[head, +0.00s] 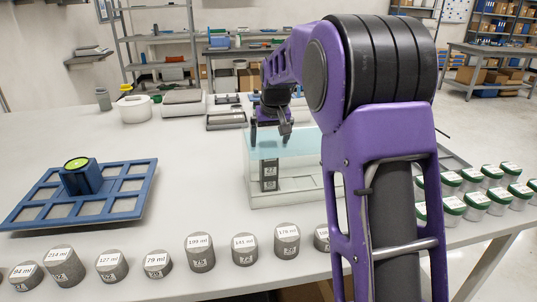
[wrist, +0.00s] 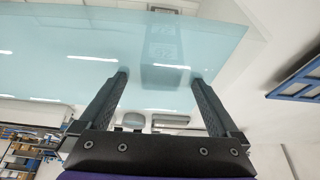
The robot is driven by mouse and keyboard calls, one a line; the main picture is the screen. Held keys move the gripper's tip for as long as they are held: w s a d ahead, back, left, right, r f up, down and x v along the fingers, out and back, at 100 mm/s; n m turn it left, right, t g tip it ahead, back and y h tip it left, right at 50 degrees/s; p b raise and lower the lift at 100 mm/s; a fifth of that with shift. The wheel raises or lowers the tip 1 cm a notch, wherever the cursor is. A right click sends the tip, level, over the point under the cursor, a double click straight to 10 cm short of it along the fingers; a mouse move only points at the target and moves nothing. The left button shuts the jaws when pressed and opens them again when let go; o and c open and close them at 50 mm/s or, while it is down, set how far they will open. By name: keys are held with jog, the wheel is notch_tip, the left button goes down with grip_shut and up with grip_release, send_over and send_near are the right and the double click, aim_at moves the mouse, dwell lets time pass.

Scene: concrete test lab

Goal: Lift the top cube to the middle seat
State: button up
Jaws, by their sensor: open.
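A clear tank (head: 300,190) with a pale blue top surface stands mid-table. Inside it, dark cubes with pale printed faces are stacked at the left: a top cube (head: 270,170) and a lower cube (head: 269,185). The stack shows faintly through the blue surface in the wrist view (wrist: 162,45). My gripper (head: 270,141) is over the tank's left part, above the stack, fingers pointing down, open and empty; both fingers also show in the wrist view (wrist: 160,78). A blue rack (head: 120,208) with several square seats lies at the left; I cannot tell which is the middle seat.
A blue holder with a green round top (head: 77,164) stands on the rack. Several grey labelled cylinders (head: 200,252) line the front edge. Green-lidded jars (head: 478,200) stand at the right. A white pot (head: 134,108) and trays (head: 226,120) are behind. Table between rack and tank is clear.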

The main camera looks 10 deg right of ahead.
aim_at(269, 145)
jog(key=x, duration=0.3)
jog(key=shift+s, duration=0.1)
jog(key=shift+a, duration=0.1)
grip_shut()
